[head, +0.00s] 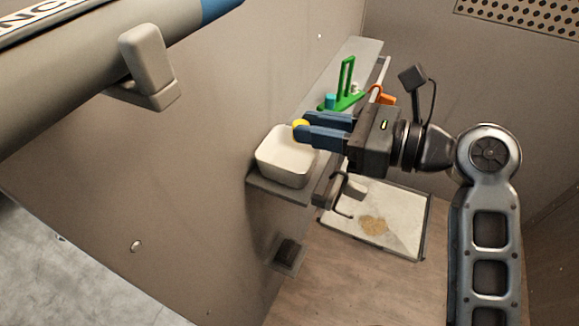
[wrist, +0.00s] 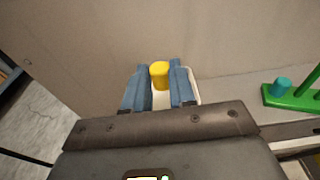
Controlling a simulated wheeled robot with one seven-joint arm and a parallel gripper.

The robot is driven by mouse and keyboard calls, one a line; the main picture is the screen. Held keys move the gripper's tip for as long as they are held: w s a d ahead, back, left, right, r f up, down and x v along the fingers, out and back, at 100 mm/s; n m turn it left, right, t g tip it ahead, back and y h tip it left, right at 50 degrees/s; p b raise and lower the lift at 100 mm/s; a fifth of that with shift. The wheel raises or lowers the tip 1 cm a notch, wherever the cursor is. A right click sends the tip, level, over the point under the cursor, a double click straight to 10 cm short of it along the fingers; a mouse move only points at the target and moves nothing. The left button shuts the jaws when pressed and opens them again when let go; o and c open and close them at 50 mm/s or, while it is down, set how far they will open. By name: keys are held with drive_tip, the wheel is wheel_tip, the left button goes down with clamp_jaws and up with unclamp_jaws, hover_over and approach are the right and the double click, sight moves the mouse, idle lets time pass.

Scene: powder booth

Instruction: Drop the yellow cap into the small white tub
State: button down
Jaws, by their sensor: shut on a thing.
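The yellow cap (head: 300,129) is held between the blue fingertips of my gripper (head: 301,132). In the wrist view the yellow cap (wrist: 160,75) sits between the two blue fingers (wrist: 160,82), with the white tub (wrist: 194,90) behind and below it. The small white tub (head: 284,165) stands on the near end of a narrow wall shelf in the head view. My gripper is shut on the cap, and the cap appears over the tub's back rim area. The exact height of the cap above the tub is hard to tell. The tub's inside is partly hidden by my fingers.
A green stand (head: 347,92) with a teal cap (head: 331,101) is farther along the shelf (head: 262,183), and an orange item (head: 383,96) lies near it. A hook (head: 343,209) hangs at the shelf's front. A stained tray (head: 399,222) lies on the floor below.

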drive_tip(key=shift+f+b, duration=1.7)
drive_tip(key=shift+b, duration=0.45)
drive_tip(key=c, duration=0.8)
unclamp_jaws()
drive_tip(key=shift+c, duration=0.2)
drive_tip(key=shift+d, duration=0.15)
drive_tip(key=v, duration=0.7)
drive_tip(key=shift+d+p, duration=0.3)
drive_tip(key=shift+p, duration=0.05)
